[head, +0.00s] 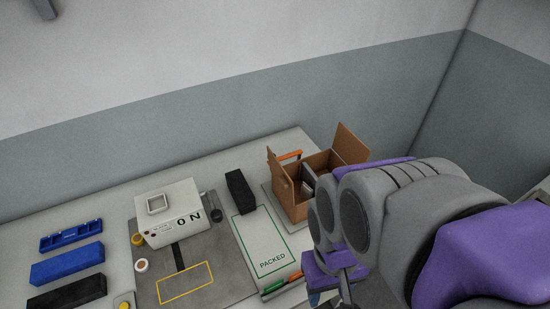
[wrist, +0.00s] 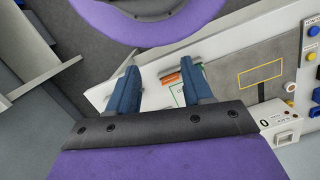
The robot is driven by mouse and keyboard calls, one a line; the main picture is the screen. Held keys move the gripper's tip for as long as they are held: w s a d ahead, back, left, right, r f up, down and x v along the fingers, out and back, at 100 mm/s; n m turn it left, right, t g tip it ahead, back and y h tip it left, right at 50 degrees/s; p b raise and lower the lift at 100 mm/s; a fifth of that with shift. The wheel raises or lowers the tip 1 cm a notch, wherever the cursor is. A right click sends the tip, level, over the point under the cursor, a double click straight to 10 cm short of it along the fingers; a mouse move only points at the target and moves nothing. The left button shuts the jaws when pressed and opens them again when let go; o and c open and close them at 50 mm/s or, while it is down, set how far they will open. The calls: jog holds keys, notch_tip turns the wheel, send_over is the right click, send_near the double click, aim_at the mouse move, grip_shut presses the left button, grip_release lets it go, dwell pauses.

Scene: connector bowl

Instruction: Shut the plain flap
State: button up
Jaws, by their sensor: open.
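An open brown cardboard box (head: 292,210) stands at the back right of the table. One plain-looking flap (head: 350,145) stands up at its right side. Another flap (head: 279,170) stands up at its left side, with an orange strip (head: 290,155) beside it. Grey and dark contents show inside. My arm covers part of the box's right side. My gripper is in front of the box and low in the head view, mostly hidden by the arm. In the wrist view my gripper (wrist: 160,68) is open, its two blue fingers apart with nothing gripped. The box is not recognisable there.
A white mat marked PACKED (head: 273,240) lies left of the box, with green and orange pens (head: 282,284) at its front. A black block (head: 240,191), a white device (head: 168,212) and blue trays (head: 70,234) stand farther left. A wall rises behind.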

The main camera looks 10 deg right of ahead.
jog(key=shift+a, duration=0.1)
jog(key=shift+a, duration=0.25)
